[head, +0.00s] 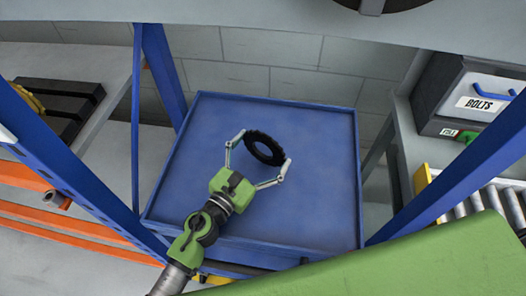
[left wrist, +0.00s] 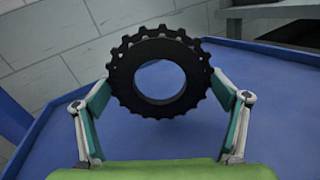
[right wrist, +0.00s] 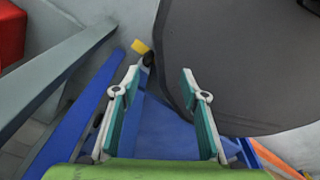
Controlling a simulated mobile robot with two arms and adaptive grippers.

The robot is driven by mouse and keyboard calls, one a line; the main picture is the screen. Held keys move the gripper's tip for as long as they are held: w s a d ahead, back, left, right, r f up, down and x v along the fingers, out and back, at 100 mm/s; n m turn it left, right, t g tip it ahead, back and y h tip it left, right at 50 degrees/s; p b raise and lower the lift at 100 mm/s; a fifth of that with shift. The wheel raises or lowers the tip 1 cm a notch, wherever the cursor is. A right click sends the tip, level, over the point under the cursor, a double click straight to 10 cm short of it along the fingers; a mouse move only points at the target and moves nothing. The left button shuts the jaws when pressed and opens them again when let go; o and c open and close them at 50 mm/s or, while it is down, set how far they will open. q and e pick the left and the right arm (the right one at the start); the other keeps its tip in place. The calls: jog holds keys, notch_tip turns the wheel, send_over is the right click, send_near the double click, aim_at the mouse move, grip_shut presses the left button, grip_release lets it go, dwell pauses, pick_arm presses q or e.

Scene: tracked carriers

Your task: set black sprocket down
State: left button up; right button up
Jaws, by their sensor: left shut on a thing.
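The black sprocket (head: 264,149) is a toothed ring with a large round hole. My left gripper (head: 260,152) is shut on it, with one finger at each side of its rim. In the left wrist view the sprocket (left wrist: 160,78) stands between the fingertips, its face toward the camera. It is over the blue tray-like surface (head: 310,190), which has a low raised rim. I cannot tell whether the sprocket touches that surface. My right gripper (right wrist: 158,80) shows in the right wrist view with its fingers apart and nothing between them.
Blue posts (head: 70,155) stand left and right of the blue surface. A grey bin labelled BOLTS (head: 440,88) sits on a shelf at right, above a roller conveyor (head: 505,205). A large dark round thing (right wrist: 245,60) is close to my right gripper. The blue surface is otherwise bare.

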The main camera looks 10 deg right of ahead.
pick_arm(q)
jog(key=shift+f, duration=0.15)
jog(key=o, duration=1.2)
jog(key=shift+r, duration=0.25)
jog(key=b+v, duration=0.1)
jog(key=v, duration=0.5)
jog(key=shift+s+a+f, duration=0.15)
jog(key=shift+a, duration=0.05)
jog(key=shift+s+a, duration=0.4)
jog(key=shift+s, duration=0.05)
